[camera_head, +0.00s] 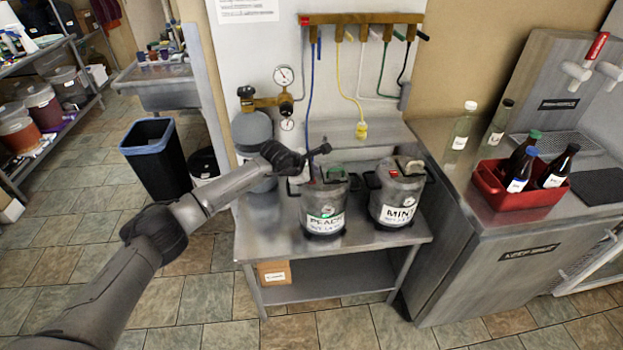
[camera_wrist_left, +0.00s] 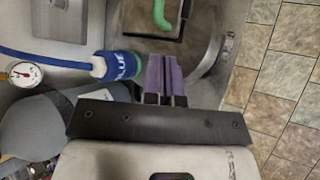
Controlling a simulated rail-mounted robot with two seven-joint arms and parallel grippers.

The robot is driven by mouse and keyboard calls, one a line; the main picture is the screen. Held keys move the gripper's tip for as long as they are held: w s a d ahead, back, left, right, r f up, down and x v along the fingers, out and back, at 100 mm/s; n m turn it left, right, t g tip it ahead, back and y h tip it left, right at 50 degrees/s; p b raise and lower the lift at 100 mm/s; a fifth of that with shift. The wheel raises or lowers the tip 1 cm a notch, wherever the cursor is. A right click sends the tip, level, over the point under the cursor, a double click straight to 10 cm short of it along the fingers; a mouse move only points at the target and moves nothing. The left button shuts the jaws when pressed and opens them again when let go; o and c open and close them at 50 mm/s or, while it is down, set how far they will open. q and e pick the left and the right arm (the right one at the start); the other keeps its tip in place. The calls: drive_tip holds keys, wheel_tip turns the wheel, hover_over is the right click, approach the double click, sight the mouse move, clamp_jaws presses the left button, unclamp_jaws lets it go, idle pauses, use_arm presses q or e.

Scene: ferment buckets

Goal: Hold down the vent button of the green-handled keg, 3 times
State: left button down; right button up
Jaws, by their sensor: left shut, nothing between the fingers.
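The green-handled keg (camera_head: 323,211), labelled PEACH, stands upright on a steel table, left of a second keg (camera_head: 396,200) labelled MINT with a pale handle. Its green handle (camera_head: 336,174) also shows at the top of the left wrist view (camera_wrist_left: 161,14). My left gripper (camera_head: 325,149) is shut and empty, over the back left of the green-handled keg's top in the head view. Its purple fingers (camera_wrist_left: 165,78) are together beside a blue connector (camera_wrist_left: 118,66) marked BLUE. I cannot make out the vent button. My right gripper is not in view.
A grey gas cylinder (camera_head: 253,130) with gauges (camera_head: 284,76) stands behind left. Coloured hoses hang from a manifold (camera_head: 362,18) on the wall. A red crate (camera_head: 487,186) of bottles sits on the right counter (camera_head: 505,213). The steel table's (camera_head: 277,246) front left is bare.

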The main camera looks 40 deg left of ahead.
use_arm(q)
drive_tip(key=shift+r, duration=0.2)
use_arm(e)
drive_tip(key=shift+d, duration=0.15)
use_arm(q)
drive_tip(key=shift+r+p, duration=1.35)
drive_tip(key=shift+r, duration=1.1)
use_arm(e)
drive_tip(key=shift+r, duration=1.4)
